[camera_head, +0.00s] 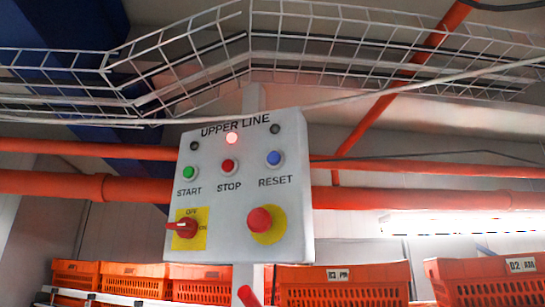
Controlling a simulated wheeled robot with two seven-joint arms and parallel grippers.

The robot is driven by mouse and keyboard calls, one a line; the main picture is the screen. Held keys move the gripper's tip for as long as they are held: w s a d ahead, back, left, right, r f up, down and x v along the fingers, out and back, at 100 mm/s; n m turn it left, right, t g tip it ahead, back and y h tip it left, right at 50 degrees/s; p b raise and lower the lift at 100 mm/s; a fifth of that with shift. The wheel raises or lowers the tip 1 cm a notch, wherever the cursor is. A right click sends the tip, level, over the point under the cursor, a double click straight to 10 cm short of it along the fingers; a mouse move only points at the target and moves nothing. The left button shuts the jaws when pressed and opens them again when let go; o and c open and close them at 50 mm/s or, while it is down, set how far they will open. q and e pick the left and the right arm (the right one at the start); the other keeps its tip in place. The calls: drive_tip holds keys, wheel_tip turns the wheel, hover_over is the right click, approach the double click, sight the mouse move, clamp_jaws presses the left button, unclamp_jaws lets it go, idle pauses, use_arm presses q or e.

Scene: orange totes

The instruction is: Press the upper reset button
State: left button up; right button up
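The grey control box (240,190) labelled "UPPER LINE" is in the middle of the head view, slightly tilted. Its blue reset button (274,158) is at the upper right of the panel, above the word "RESET". A red stop button (228,166) is in the middle and a green start button (189,173) is on the left. Neither of my grippers is in view.
A red mushroom button (260,220) on yellow and a red rotary switch (185,227) sit low on the panel. Orange totes (343,285) stand below and behind. Orange pipes (400,198) run behind the box. A wire cable tray (200,65) hangs above.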

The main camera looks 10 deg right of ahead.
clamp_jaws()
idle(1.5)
